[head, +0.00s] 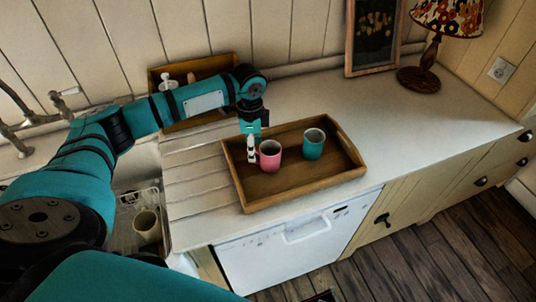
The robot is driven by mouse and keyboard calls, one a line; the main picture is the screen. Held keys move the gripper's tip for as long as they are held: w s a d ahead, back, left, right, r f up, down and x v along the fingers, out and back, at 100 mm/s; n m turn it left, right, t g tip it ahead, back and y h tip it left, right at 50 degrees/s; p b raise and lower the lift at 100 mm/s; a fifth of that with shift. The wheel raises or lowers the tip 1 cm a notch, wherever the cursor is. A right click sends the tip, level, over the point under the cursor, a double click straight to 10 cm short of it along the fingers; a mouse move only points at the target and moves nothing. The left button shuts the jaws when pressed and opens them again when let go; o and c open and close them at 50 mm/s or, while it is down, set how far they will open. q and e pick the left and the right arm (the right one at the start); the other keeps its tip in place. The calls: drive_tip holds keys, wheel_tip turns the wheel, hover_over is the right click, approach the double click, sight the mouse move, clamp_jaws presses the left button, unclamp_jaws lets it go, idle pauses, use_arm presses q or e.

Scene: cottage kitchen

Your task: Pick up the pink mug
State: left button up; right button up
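The pink mug (269,156) stands upright at the left part of a wooden tray (290,189) on the counter. A teal mug (314,144) stands upright to its right on the same tray, a small gap apart. My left gripper (253,149) points down over the tray, right at the left side of the pink mug. Its fingers overlap the mug's left edge and hide part of it there. I cannot tell whether they touch it or how far they are open. My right gripper is not in view.
A wooden box (172,75) with small items stands at the back wall, behind my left arm. A lamp (430,52) and a framed picture (373,38) stand at the back right. A sink rack holds a cream mug (147,226). The counter right of the tray is clear.

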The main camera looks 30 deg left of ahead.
use_arm(q)
wheel_tip(320, 180, down, 2)
drive_tip(key=shift+w, duration=0.1)
drive_tip(key=shift+f, duration=0.25)
drive_tip(key=c, duration=0.8)
clamp_jaws()
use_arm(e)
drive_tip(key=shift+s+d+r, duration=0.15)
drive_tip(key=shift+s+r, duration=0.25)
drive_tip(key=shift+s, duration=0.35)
use_arm(q)
drive_tip(key=shift+r, duration=0.1)
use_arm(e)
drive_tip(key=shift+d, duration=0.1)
